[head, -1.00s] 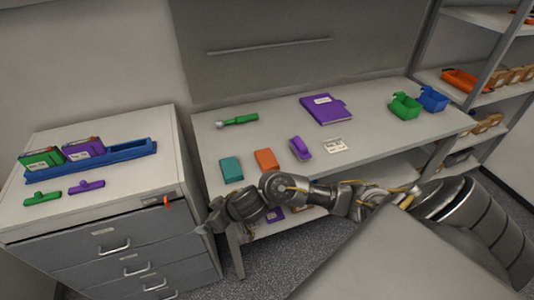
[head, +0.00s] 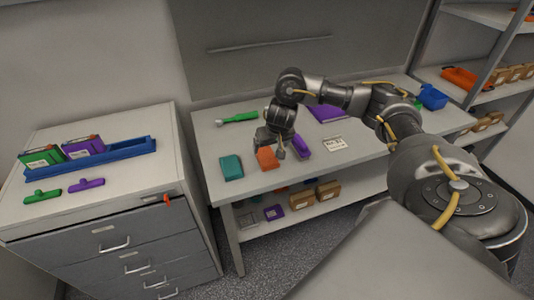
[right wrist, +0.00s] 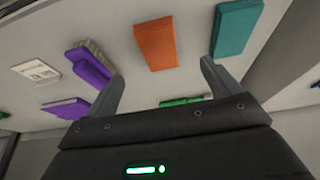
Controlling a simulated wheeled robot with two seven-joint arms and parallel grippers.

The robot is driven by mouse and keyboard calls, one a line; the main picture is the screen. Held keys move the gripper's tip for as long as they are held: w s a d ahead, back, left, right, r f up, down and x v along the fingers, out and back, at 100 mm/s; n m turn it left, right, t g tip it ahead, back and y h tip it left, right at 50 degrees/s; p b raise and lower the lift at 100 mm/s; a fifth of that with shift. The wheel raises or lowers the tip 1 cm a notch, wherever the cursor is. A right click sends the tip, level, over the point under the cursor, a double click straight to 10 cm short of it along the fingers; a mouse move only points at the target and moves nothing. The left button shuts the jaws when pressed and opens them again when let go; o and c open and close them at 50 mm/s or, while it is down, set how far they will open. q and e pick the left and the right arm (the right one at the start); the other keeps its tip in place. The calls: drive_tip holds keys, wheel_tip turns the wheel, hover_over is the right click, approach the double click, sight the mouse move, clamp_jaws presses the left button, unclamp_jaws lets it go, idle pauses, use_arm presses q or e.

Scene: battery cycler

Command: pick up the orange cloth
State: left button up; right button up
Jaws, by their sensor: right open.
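The orange cloth (head: 267,159) is a small folded block lying flat on the grey workbench (head: 240,186), near its front edge. In the right wrist view the orange cloth (right wrist: 156,44) lies ahead of the fingers, roughly between their lines. My right gripper (head: 270,147) is above the cloth and partly covers its far side in the head view. In the right wrist view my right gripper (right wrist: 163,80) is open, with nothing between its fingers. My left gripper is not in view.
A teal cloth (head: 231,167) lies left of the orange one. A purple brush (head: 301,146) lies close on its right, beside a white label card (head: 335,143). A green tool (head: 237,117) lies farther back. A drawer cabinet (head: 110,235) stands at left.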

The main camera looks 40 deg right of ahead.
sight(267, 156)
drive_tip(key=b+x, duration=0.2)
drive_tip(key=x, duration=0.2)
drive_tip(key=shift+f, duration=0.35)
drive_tip(key=shift+w+d+r+b+x, duration=0.15)
drive_tip(key=shift+b+x, duration=0.3)
drive_tip(key=shift+x, duration=0.55)
drive_tip(key=shift+w+d+b+x, duration=0.15)
drive_tip(key=shift+b+x, duration=0.25)
drive_tip(key=shift+x, duration=0.6)
drive_tip(key=shift+w+d+r+b+x, duration=0.15)
drive_tip(key=shift+b+x, duration=0.3)
drive_tip(key=shift+x, duration=0.55)
drive_tip(key=shift+a, duration=0.1)
drive_tip(key=shift+c, duration=0.4)
drive_tip(key=c, duration=1)
